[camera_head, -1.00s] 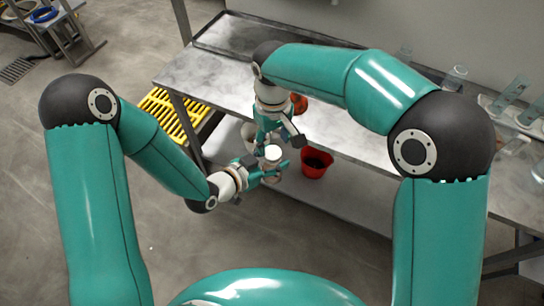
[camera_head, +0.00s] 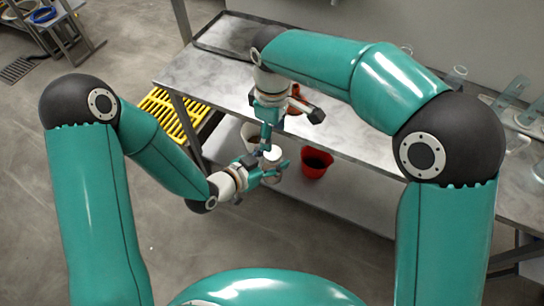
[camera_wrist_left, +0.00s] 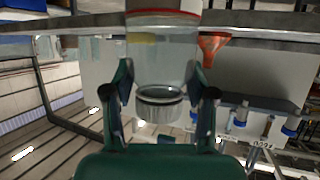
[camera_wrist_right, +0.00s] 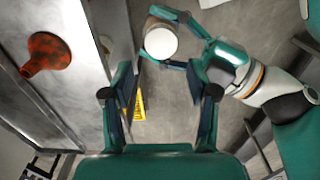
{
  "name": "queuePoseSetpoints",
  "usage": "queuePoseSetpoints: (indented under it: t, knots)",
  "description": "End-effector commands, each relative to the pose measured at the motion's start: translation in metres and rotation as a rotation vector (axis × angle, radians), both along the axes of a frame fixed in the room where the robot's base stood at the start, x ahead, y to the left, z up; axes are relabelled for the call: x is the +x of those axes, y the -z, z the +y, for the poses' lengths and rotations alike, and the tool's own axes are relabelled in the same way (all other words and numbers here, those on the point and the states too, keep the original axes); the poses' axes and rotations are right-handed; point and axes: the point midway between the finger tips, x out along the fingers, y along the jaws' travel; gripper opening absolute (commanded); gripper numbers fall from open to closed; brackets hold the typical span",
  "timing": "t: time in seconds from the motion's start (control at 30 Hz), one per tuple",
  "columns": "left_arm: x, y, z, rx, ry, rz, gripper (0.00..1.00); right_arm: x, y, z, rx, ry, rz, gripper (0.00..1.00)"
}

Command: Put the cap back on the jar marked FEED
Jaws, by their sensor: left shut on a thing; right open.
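My left gripper (camera_head: 272,170) is shut on a clear jar (camera_wrist_left: 160,65), holding it up in front of the bench. The jar also shows in the head view (camera_head: 271,175). A white ribbed cap (camera_wrist_left: 158,110) sits at its mouth, with a dark ring at the neck; I cannot tell how tightly it sits. The cap's round white top shows in the right wrist view (camera_wrist_right: 161,42). My right gripper (camera_wrist_right: 163,75) is open and empty, just above and beside the cap. No FEED marking is readable; a red band shows on the jar's far end.
A steel bench (camera_head: 205,80) has an orange funnel (camera_wrist_right: 46,54) on it and glassware at the right. On the lower shelf stand a red pot (camera_head: 315,163) and a white pot (camera_head: 250,133). A yellow grating (camera_head: 172,112) lies left of the bench.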

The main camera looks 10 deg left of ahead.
Motion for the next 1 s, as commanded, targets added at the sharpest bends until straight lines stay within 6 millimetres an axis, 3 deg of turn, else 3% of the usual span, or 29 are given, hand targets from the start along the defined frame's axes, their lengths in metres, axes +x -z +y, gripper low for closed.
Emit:
queuePoseSetpoints:
  t: [0.5,0.9,1.0]
  knots:
    - [0.0,0.0,0.0,-0.001,0.0,-0.001,0.0,-0.001,0.067,0.0,-0.002,0.001,0.002,0.59]
    - [0.0,0.0,0.0,-0.001,0.0,-0.001,0.0,0.0,0.073,0.0,0.0,0.001,0.0,0.59]
    - [0.0,0.0,0.0,-0.001,0.0,-0.001,0.0,0.0,0.073,0.0,0.0,0.001,0.0,0.44]
